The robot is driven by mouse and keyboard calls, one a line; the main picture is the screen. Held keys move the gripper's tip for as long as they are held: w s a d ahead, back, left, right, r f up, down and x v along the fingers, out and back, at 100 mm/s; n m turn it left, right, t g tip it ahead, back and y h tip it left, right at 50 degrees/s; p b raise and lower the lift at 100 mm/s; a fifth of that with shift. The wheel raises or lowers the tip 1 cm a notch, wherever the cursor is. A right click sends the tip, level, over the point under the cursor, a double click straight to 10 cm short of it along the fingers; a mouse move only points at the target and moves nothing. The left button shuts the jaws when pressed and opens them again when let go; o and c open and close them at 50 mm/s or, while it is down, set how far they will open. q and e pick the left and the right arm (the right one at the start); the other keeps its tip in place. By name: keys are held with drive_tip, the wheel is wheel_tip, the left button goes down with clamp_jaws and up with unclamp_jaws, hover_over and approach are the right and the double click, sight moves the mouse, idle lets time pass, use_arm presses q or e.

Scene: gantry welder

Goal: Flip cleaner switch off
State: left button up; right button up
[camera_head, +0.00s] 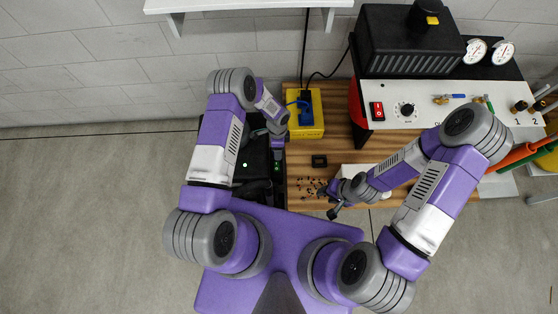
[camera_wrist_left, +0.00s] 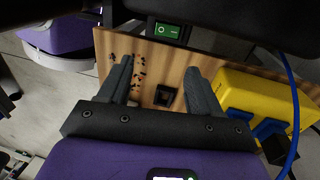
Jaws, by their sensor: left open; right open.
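A green rocker switch with a white mark (camera_wrist_left: 168,31) is set in a dark housing at the top of the left wrist view. In the head view a small green spot (camera_head: 277,167) shows on the black unit (camera_head: 252,165) at the table's left side. My left gripper (camera_wrist_left: 160,66) is open and empty; its two fingers point toward the switch, apart from it. In the head view the left gripper (camera_head: 278,138) is partly hidden by its own arm, above the black unit. My right gripper (camera_head: 328,203) is open near the table's front edge, holding nothing visible.
A wooden table (camera_head: 340,150) carries a yellow box with blue parts (camera_head: 305,112), a small black square piece (camera_head: 319,161) and scattered dark bits (camera_head: 308,187). A white panel with a red switch (camera_head: 377,110), knob and gauges stands at the back right.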

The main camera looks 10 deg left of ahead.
use_arm(q)
drive_tip(key=b, duration=0.6)
approach(278, 166)
drive_tip(key=shift+f, duration=0.25)
drive_tip(key=f, duration=0.2)
drive_tip(key=s+f+b, duration=0.1)
drive_tip(key=f, duration=0.4)
drive_tip(key=shift+s+d+f+b, duration=0.1)
drive_tip(key=shift+s+d+b, duration=0.1)
drive_tip(key=shift+b, duration=0.1)
use_arm(e)
wheel_tip(278, 166, down, 10)
drive_tip(key=shift+r, duration=0.2)
use_arm(q)
drive_tip(key=shift+c, duration=0.2)
